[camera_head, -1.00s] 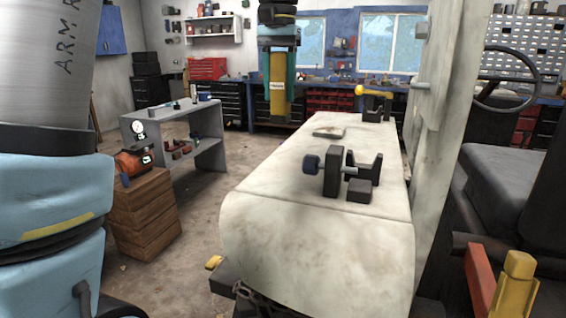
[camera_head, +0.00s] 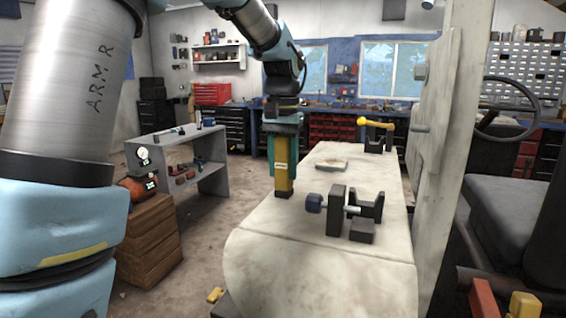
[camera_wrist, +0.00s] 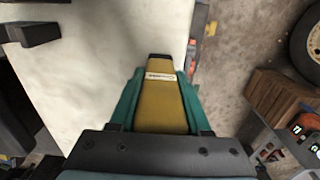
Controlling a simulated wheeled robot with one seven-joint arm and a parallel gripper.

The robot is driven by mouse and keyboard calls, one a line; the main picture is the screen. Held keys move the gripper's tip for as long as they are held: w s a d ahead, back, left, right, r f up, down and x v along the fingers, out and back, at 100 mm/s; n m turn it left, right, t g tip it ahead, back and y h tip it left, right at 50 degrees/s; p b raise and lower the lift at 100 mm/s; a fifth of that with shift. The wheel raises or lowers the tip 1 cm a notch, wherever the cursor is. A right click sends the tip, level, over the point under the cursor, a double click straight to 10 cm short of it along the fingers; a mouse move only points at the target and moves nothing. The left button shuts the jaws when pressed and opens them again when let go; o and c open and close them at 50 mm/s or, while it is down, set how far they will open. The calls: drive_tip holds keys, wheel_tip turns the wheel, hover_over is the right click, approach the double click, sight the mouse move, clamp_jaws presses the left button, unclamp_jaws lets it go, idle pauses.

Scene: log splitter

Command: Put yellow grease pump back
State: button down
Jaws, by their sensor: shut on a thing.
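My gripper (camera_head: 284,166) points down with its teal fingers shut on the yellow grease pump (camera_head: 284,183), a boxy yellow body with a white label and a dark lower end. In the wrist view the pump (camera_wrist: 162,108) lies between the two green fingers (camera_wrist: 160,95), its dark end pointing away from the palm. In the head view it hangs upright at the left edge of the pale worn slab (camera_head: 290,250), left of and behind the black clamp-like fixture. I cannot tell whether its lower end touches the slab.
The black fixture with a blue-ended rod (camera_head: 338,212) stands on the slab. A flat block (camera_head: 331,164) and a yellow-handled tool in a black holder (camera_head: 376,124) are farther back. A tall pale post (camera_head: 445,150) rises on the right. A grey shelf (camera_head: 175,150) stands left across open floor.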

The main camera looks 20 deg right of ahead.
sight(282, 135)
drive_tip(key=shift+f, duration=0.2)
drive_tip(key=shift+c, duration=1.8)
unclamp_jaws()
drive_tip(key=shift+f+b, duration=0.15)
drive_tip(key=shift+b, duration=0.15)
drive_tip(key=shift+f+b, duration=0.2)
drive_tip(key=shift+b, duration=0.15)
wheel_tip(282, 135, up, 10)
drive_tip(key=shift+w+r+b, duration=0.15)
drive_tip(key=shift+r+b, duration=0.1)
drive_tip(key=shift+b, duration=0.75)
drive_tip(key=shift+a+r, duration=0.1)
drive_tip(key=shift+r, duration=0.25)
